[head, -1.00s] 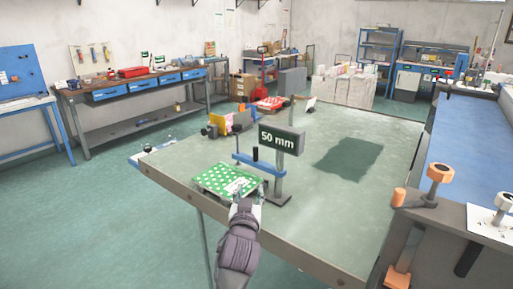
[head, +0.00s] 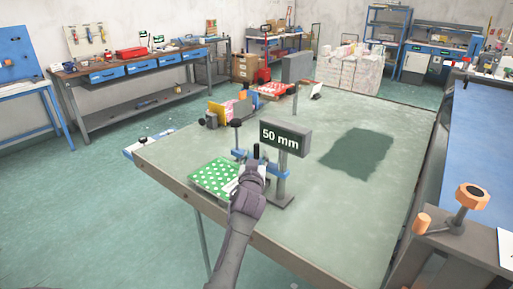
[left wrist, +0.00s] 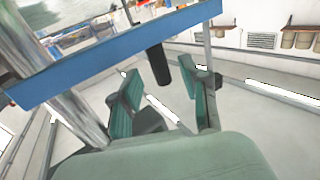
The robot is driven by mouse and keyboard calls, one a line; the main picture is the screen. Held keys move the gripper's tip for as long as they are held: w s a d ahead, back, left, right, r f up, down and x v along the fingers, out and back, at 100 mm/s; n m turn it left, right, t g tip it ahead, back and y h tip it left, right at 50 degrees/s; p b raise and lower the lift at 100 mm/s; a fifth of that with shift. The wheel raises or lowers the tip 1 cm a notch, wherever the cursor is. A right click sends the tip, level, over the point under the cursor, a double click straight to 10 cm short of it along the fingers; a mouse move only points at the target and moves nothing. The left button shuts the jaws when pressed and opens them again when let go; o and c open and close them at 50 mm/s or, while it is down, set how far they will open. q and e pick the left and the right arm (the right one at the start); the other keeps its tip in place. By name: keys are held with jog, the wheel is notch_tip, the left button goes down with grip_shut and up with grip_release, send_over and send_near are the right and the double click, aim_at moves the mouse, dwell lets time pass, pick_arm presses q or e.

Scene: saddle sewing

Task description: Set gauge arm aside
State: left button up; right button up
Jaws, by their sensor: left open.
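The gauge has a dark display (head: 283,138) reading "50 mm" on a grey post with a flat foot. Its blue arm (head: 240,154) reaches left from the post, with a black handle (head: 256,151) standing on it. The blue arm crosses the left wrist view (left wrist: 120,52), and the black handle (left wrist: 158,64) points from it toward the gap between my fingers. My left gripper (head: 255,167) is at the arm, partly covering it; its green-padded fingers (left wrist: 165,100) are apart with nothing held. Contact with the handle cannot be told. My right gripper is out of view.
A green dotted piece (head: 214,178) lies on the table left of the gauge. Yellow and red items (head: 228,112) stand farther back. An orange-knobbed device (head: 471,196) is at the right.

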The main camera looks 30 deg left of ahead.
aim_at(256, 151)
pick_arm(q)
jog(key=x, duration=0.2)
jog(key=shift+w+a+r, duration=0.1)
jog(key=shift+w+a, duration=0.1)
jog(key=shift+w, duration=0.05)
jog(key=shift+w+a, duration=0.15)
jog(key=shift+w, duration=0.3)
jog(key=shift+w+a, duration=0.1)
jog(key=shift+c, duration=0.5)
grip_shut()
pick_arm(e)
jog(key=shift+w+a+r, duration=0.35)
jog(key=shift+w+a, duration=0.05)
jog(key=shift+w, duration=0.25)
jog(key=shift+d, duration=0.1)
